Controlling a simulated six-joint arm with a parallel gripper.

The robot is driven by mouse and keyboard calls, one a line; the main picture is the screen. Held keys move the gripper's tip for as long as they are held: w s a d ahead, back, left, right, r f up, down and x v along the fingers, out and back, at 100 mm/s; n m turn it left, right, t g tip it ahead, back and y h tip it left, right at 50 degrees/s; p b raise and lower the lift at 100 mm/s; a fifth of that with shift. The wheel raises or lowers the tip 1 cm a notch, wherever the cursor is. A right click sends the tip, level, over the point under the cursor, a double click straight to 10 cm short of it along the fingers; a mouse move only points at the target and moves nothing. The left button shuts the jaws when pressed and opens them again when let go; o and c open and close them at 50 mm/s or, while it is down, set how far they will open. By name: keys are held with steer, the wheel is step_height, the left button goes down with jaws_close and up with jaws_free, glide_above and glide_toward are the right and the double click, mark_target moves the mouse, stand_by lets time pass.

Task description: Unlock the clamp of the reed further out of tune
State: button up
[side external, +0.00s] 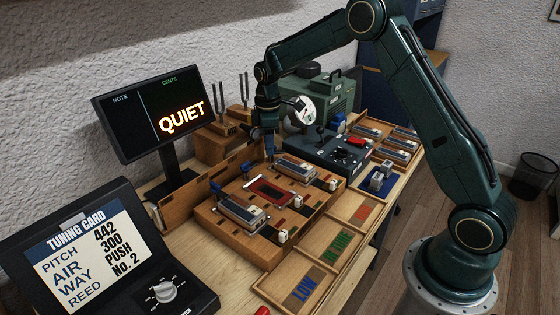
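A wooden board (215,222) carries two metal reed plates, a near-left one (242,212) and a far-right one (297,171). A dark red recess (268,191) lies between them. Small blue lever-like parts stand along the board's back, one at the left (216,188) and one by the middle (245,168); they may be the clamps, but their lock state is too small to tell. My gripper (270,158) points down over the back of the board, close to the far reed plate. Its fingers are too small and dark to show whether they are open or whether they touch anything.
A display (150,112) reads QUIET. A tuning card (82,248) shows 442, 300, PUSH and No. 2. Tuning forks in wooden blocks (215,145) stand behind. A green machine (325,95) and grey control box (335,150) stand beyond.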

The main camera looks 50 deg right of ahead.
steer(key=shift+o, duration=0.4)
step_height(320, 180, up, 14)
stand_by(0.7)
steer(key=shift+f, duration=0.1)
steer(key=shift+o, duration=1.2)
steer(key=m, duration=1.8)
steer(key=shift+s+d, duration=0.15)
